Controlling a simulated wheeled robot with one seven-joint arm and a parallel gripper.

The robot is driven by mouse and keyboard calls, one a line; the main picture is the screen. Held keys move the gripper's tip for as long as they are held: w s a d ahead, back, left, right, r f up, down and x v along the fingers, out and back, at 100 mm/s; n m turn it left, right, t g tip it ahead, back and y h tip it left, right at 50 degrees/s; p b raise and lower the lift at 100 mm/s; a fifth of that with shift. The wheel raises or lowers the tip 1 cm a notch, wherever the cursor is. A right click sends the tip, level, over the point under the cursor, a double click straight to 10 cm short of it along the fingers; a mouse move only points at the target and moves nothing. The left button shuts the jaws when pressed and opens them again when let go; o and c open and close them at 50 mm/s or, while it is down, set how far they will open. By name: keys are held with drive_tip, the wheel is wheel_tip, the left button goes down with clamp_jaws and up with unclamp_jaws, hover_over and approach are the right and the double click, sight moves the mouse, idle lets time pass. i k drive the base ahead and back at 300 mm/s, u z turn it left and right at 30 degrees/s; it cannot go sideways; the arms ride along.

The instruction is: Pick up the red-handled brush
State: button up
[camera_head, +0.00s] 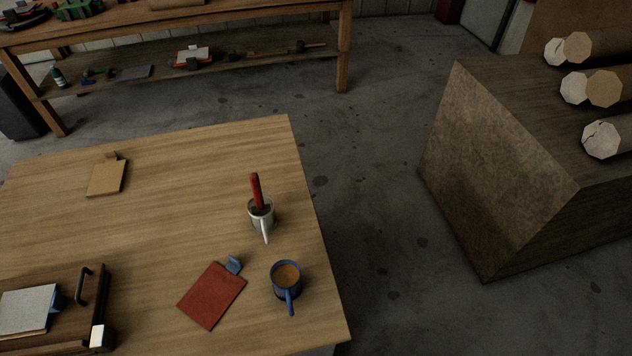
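The red-handled brush (256,190) stands handle up in a white mug (262,222) near the right edge of the wooden table (190,190). Only its red handle and a darker part at the mug's rim show; its lower end is hidden inside the mug. The handle leans slightly left. The mug's handle points toward the front of the table. My gripper is not in this view.
A blue mug (286,280) with brown liquid and a red pad (212,295) sit in front of the white mug. A tan pad (107,177) lies back left. A dark wooden tray (70,292) with a black handle fills the front left. Open floor (370,200) lies right.

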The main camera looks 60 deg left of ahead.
sight(261, 208)
drive_tip(key=i, duration=1.1)
drive_tip(key=z, duration=3.5)
drive_tip(key=k, duration=2.6)
drive_tip(key=z, duration=0.65)
